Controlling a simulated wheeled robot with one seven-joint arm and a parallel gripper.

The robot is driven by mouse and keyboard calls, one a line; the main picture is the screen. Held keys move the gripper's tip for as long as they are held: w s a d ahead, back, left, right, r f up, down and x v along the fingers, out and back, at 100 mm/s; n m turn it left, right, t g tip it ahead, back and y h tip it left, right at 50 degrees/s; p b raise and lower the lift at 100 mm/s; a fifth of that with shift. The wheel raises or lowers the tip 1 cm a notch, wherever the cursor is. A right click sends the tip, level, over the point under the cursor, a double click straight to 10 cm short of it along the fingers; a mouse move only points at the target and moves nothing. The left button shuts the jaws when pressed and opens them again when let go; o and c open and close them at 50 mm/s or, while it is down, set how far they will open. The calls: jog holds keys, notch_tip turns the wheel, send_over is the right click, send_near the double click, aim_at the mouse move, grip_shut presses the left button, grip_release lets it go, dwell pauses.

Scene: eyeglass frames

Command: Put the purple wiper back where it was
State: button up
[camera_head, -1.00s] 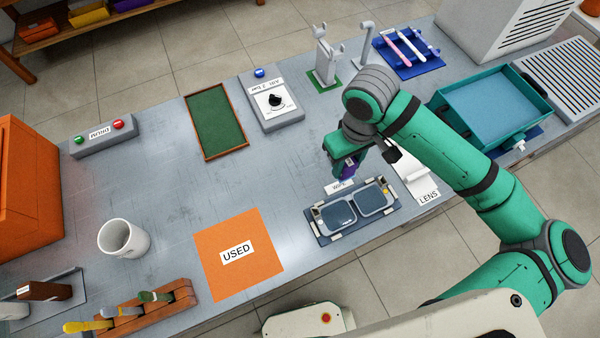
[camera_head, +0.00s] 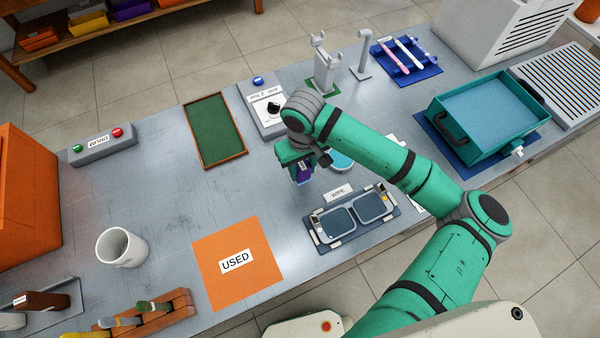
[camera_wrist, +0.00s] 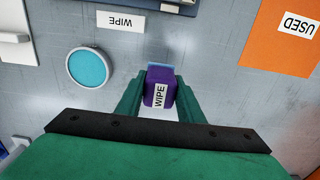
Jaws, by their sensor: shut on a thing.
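My gripper (camera_head: 301,174) is shut on the purple wiper (camera_wrist: 157,92), which carries a WIPE label and has a pale blue edge at its far end. In the head view the wiper (camera_head: 304,172) shows only in part between the fingers. The gripper holds it above the grey bench, behind the glasses tray (camera_head: 327,243). A WIPE card (camera_head: 338,193) lies just behind that tray; it also shows in the wrist view (camera_wrist: 120,21). A round teal-topped dish (camera_head: 341,161) sits beside the gripper, partly behind my arm; it also shows in the wrist view (camera_wrist: 88,67).
An orange USED mat (camera_head: 225,280) lies to the left. A green tray (camera_head: 215,130) and a dial box (camera_head: 262,105) stand behind. A teal bin (camera_head: 490,115) and a blue toothbrush rack (camera_head: 405,62) are to the right. The bench between mat and green tray is clear.

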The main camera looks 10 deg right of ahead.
aim_at(300, 164)
jog(key=shift+w+a+f, duration=0.15)
jog(key=shift+a+f, duration=0.05)
jog(key=shift+f, duration=0.2)
jog(key=shift+w+a+f, duration=0.1)
jog(key=shift+w+f, duration=0.05)
jog(key=shift+f, duration=1.55)
jog(key=shift+f, duration=0.2)
jog(key=o, duration=1)
jog(key=shift+r, duration=0.15)
notch_tip(300, 164, up, 12)
jog(key=shift+r, duration=0.1)
